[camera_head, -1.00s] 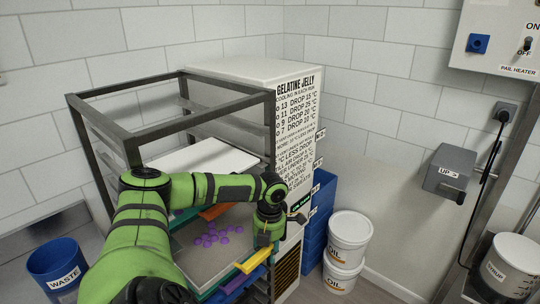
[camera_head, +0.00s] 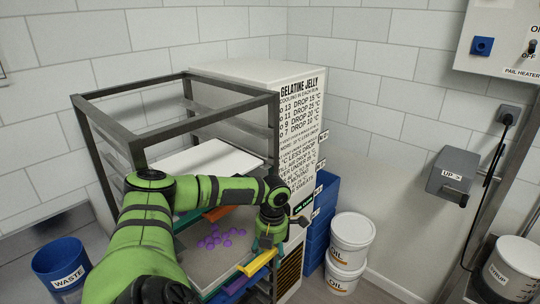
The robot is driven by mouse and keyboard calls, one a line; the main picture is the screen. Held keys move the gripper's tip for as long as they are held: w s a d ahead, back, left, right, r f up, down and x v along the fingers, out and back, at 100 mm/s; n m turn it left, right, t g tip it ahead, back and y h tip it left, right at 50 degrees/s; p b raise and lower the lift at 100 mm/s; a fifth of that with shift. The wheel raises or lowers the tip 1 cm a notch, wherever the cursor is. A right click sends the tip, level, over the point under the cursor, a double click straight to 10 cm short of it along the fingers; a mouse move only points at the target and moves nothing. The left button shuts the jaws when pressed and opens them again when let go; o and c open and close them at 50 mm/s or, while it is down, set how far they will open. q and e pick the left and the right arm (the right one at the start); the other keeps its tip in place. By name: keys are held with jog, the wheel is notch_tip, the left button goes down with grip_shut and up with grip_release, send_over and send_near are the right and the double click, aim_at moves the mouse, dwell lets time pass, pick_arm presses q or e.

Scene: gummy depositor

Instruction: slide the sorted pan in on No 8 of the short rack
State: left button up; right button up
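The short rack (camera_head: 140,148) is a dark open frame at the left centre. A grey pan (camera_head: 203,266) with several purple gummies (camera_head: 214,239) sits low in the rack's front. A yellow piece (camera_head: 257,263) shows at its front right corner. My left arm reaches across the front of the rack. My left gripper (camera_head: 268,244) points down at the pan's right front edge, close to the yellow piece; its fingertips are too small and dark to tell whether they grip. My arm hides part of the pan and the rack levels, and no No 8 mark is readable. My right gripper is out of view.
A white tray (camera_head: 212,157) lies higher in the rack. A white cabinet (camera_head: 300,110) with printed text stands behind it. Blue crates (camera_head: 318,225) and white oil pails (camera_head: 351,236) stand to the right. A blue waste bin (camera_head: 62,268) stands at lower left.

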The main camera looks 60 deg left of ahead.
pick_arm(q)
jog(key=shift+w+d+r, duration=0.15)
jog(key=shift+r, duration=1.25)
jog(key=shift+w+d+r, duration=0.1)
jog(key=shift+w+r, duration=0.05)
jog(key=shift+r, duration=1.3)
jog(key=shift+w+d+r, duration=0.15)
jog(key=shift+r, duration=1.25)
